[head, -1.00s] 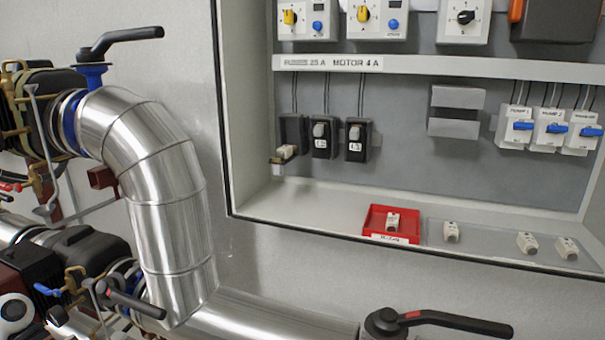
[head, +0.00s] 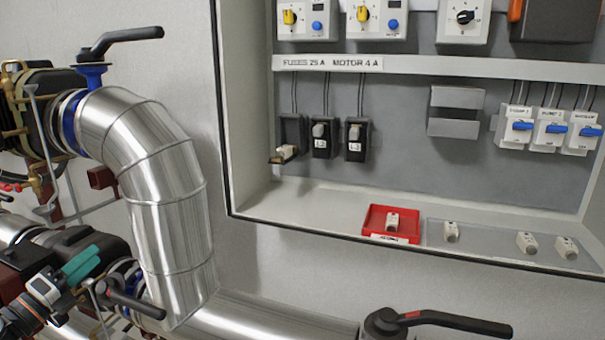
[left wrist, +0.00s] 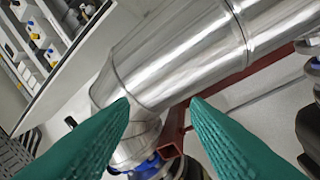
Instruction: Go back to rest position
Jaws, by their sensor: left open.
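My left gripper (head: 80,266) is at the lower left of the head view, in front of the lower pump and valve. Its teal fingers point up and to the right. In the left wrist view the two teal fingers (left wrist: 160,104) stand apart with nothing held between them. The silver pipe is beyond them. My right gripper is not in any view.
The large silver pipe bend (head: 165,195) stands right of my left gripper. A black valve handle (head: 132,300) is close by. The open cabinet holds fuse holders (head: 322,138), a red tray (head: 375,219) and several loose fuses. Another black handle (head: 455,322) is at the bottom.

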